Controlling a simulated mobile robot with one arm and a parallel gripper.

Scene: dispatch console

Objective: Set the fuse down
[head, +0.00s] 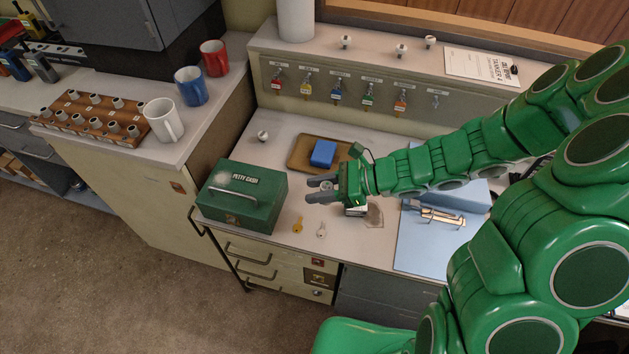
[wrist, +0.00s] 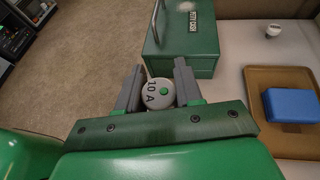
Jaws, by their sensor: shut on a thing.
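The fuse (wrist: 160,94) shows in the wrist view as a round pale end marked "10 A" with a green dot. My gripper (wrist: 158,88) is shut on it, with one grey finger on each side. In the head view my gripper (head: 322,190) is above the desk (head: 270,265), to the right of the green petty cash box (head: 243,195). The fuse is small and partly hidden by the fingers there. I cannot tell its exact height above the desk.
A brown tray (head: 300,157) holding a blue box (head: 323,153) lies behind my gripper. Brass and silver keys (head: 298,225) lie in front. A blue clipboard (head: 425,250) is to the right. A wooden rack (head: 78,122) with several fuses and mugs stand on the left counter.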

